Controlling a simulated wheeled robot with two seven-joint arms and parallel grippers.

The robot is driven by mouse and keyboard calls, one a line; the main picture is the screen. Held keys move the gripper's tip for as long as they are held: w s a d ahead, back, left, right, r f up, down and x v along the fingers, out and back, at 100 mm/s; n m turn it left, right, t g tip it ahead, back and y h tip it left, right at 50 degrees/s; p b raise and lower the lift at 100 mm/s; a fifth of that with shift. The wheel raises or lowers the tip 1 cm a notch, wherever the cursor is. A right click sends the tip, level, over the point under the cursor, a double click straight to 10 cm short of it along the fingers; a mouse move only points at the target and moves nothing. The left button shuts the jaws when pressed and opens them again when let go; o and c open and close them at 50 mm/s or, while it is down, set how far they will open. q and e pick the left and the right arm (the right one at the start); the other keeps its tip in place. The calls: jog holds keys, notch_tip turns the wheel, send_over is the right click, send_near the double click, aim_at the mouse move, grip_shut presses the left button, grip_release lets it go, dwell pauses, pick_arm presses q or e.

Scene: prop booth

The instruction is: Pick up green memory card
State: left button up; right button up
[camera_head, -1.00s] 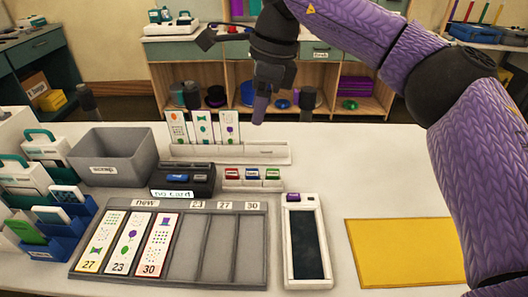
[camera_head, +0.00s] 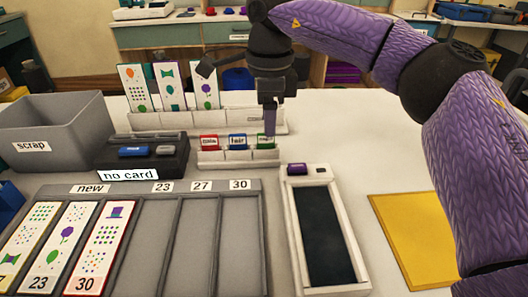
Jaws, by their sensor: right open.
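The green memory card (camera_head: 262,142) stands in the right slot of a small white holder (camera_head: 238,157), beside a blue card (camera_head: 238,142) and a red card (camera_head: 209,143). My right gripper (camera_head: 270,133) points down at the green card, its purple fingers seen nearly edge-on. It is open, with its tips at or just above the card and overlapping part of it. I cannot tell whether they touch. My left gripper is not in view.
A black reader (camera_head: 172,163) labelled "no card" stands left of the holder. A grey scrap bin (camera_head: 75,122), a slotted tray (camera_head: 225,185) with several picture strips, a white device with a dark screen (camera_head: 325,235) and a yellow mat (camera_head: 415,225) lie around. A white rack (camera_head: 185,120) stands behind.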

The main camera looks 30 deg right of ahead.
notch_tip(320, 180, down, 4)
jog(key=shift+b, duration=0.9)
jog(key=shift+r, duration=0.2)
grip_shut()
notch_tip(320, 180, up, 10)
jog(key=p, duration=0.5)
jog(key=shift+p, duration=0.35)
